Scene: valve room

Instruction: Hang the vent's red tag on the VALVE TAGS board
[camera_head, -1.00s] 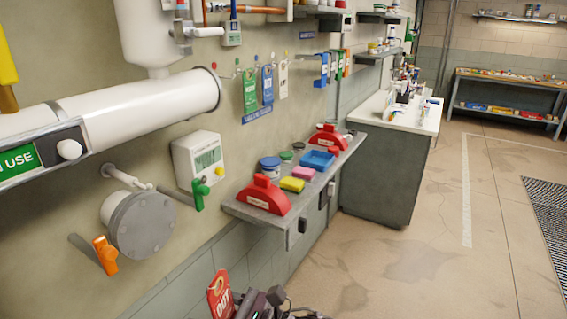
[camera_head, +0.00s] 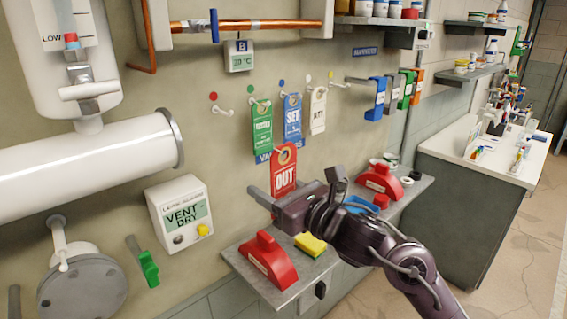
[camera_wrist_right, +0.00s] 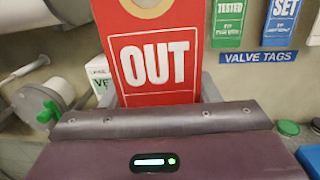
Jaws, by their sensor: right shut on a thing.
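The red OUT tag (camera_head: 283,172) is upright in front of the wall, below the hanging tags. My right gripper (camera_head: 270,197) is shut on its lower part. In the right wrist view the red tag (camera_wrist_right: 155,55) stands up from the jaws, its hole near the top edge. The VALVE TAGS label (camera_head: 263,158) is partly hidden behind it in the head view. On the board's hooks hang a green TESTED tag (camera_head: 261,128), a blue SET tag (camera_head: 292,117) and a white tag (camera_head: 318,110). The hook under the red dot (camera_head: 224,113) is empty. My left gripper is out of view.
A shelf (camera_head: 235,262) below carries red holders (camera_head: 268,258) and a yellow sponge (camera_head: 310,244). Blue and green hangers (camera_head: 376,98) project from the wall at right.

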